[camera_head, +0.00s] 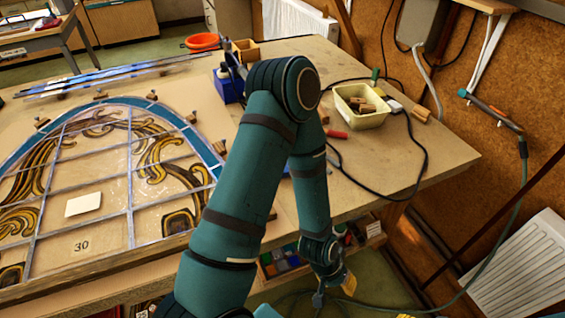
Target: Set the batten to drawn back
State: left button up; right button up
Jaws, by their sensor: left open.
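The leaded panel (118,190) lies flat on the bench at the left, with a teal arched border and brown scroll glass. A wooden strip (100,268) runs along its near edge; I cannot tell whether this is the batten or how it is set. My left arm rises from the bottom, bends at the elbow over the bench and comes down past the front edge. My left gripper (322,292) hangs low in front of the bench, small and partly unclear, open. It is apart from the panel, to its right. My right gripper is not in view.
A cream tub (361,106) with wooden pieces stands on the bench (440,155) at the right, beside black cables. A blue holder (228,87) stands behind my arm. Long strips (110,78) lie at the back left. A box of coloured pieces (282,262) sits below the bench near my gripper.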

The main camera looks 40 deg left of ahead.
aim_at(23, 292)
jog(key=u, duration=0.45)
jog(key=k+l+u, duration=0.1)
jog(key=u, duration=0.75)
jog(key=k+u, duration=0.1)
jog(key=u, duration=0.35)
jog(key=k+u, duration=0.1)
jog(key=u, duration=0.35)
jog(key=j+u, duration=0.1)
jog(key=u, duration=0.35)
jog(key=i+u, duration=0.1)
jog(key=u, duration=0.35)
jog(key=j+z, duration=0.1)
jog(key=i+j, duration=0.05)
jog(key=j, duration=0.05)
